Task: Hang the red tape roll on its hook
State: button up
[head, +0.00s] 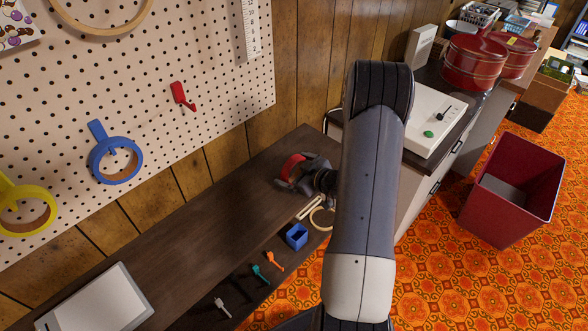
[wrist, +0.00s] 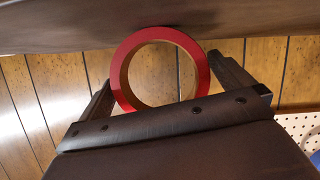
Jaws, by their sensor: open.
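The red tape roll (wrist: 121,77) shows as a full ring in the wrist view, its edge meeting the dark bench top. In the head view only a red arc of the roll (head: 291,165) shows. My gripper (wrist: 160,73) is open, with one finger on each side of the roll; whether the fingers touch it I cannot tell. In the head view my gripper (head: 297,178) is low over the bench, partly hiding the roll. The red hook (head: 182,97) is on the pegboard, up and left of my gripper, and is empty.
On the pegboard (head: 150,60), a blue tape roll (head: 98,165) and a yellow one (head: 10,222) hang left of the red hook. The bench (head: 190,240) is clear between my gripper and the pale flat box (head: 100,302). A blue cup (head: 297,236) and small tools lie below.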

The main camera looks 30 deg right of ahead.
jog(key=c, duration=0.8)
jog(key=shift+o, duration=0.2)
jog(key=shift+r, duration=0.1)
notch_tip(320, 180, up, 10)
jog(key=shift+f, duration=0.1)
jog(key=shift+c, duration=0.2)
